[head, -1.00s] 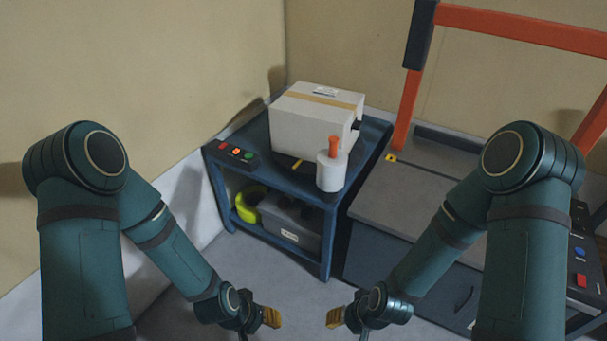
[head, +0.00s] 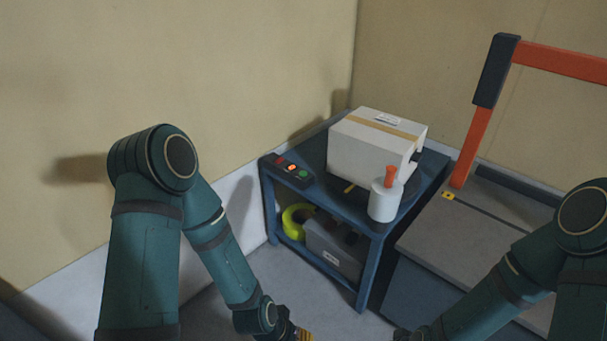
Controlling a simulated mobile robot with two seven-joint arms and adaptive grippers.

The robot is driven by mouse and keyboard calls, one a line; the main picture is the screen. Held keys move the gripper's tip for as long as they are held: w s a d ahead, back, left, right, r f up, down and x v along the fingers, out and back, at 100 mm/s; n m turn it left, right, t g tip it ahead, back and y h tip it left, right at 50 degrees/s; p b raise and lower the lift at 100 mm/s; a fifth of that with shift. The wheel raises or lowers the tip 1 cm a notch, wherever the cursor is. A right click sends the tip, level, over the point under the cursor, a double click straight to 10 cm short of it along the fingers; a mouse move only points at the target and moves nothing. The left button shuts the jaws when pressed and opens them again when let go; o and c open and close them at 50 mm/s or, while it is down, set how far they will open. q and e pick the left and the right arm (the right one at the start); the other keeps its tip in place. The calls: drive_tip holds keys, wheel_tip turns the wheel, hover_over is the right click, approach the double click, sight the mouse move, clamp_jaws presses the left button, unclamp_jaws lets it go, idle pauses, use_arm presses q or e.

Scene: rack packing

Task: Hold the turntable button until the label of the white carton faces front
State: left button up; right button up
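The white carton (head: 362,151) sits on a dark turntable (head: 320,160) on top of a blue cart. A brown tape strip runs across its top, where a small white label (head: 390,119) shows. No label shows on its side facing me; something dark shows at its right side. A control box (head: 287,171) at the cart's left corner has red, orange and green buttons; the orange one looks lit. My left gripper (head: 300,337) is low, in front of the cart, partly cut off by the bottom edge. My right gripper (head: 401,335) is also mostly cut off. Neither touches the buttons.
A white roll (head: 385,202) with an orange handle stands at the cart's front right corner. The lower shelf holds a grey bin (head: 333,250) and a yellow-green ring (head: 291,220). A grey platform with an orange frame (head: 470,150) stands right; walls close in behind.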

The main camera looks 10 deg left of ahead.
use_arm(q)
clamp_jaws()
drive_tip(key=c, duration=0.8)
unclamp_jaws()
